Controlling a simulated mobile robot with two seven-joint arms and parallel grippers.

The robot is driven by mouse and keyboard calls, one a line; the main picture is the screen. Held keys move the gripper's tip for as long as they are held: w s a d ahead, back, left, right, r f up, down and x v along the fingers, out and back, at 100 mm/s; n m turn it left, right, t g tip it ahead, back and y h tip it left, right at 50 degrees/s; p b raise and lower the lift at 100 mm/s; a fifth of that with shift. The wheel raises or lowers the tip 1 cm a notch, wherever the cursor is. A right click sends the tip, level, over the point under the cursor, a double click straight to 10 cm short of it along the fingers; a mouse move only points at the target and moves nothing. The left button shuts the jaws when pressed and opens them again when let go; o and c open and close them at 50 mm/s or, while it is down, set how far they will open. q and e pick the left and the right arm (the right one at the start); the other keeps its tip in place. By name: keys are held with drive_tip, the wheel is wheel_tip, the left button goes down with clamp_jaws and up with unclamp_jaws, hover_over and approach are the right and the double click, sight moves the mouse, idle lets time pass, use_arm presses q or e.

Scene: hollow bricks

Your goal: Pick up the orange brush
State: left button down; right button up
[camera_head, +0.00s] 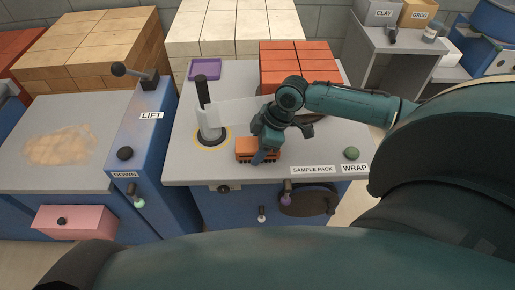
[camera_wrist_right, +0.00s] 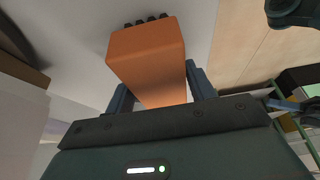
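The orange brush (camera_head: 244,151) is a small block with a row of dark bristles along its lower edge. It stands near the front edge of the grey worktop in the head view. My right gripper (camera_head: 263,156) is down over it, with one finger in front of its near side. In the right wrist view the brush (camera_wrist_right: 148,58) is between the two fingers (camera_wrist_right: 160,88), bristles at the far end. The fingers lie close along both sides, but whether they press on it is unclear. My left gripper is not in view.
A green button (camera_head: 351,153) is at the right. The blue LIFT station (camera_head: 150,130) is at the left.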

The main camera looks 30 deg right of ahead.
drive_tip(key=c, duration=0.6)
drive_tip(key=shift+b, duration=0.3)
drive_tip(key=shift+c, duration=0.2)
wheel_tip(320, 180, up, 11)
drive_tip(key=shift+f+p, duration=0.2)
drive_tip(key=shift+p, duration=0.2)
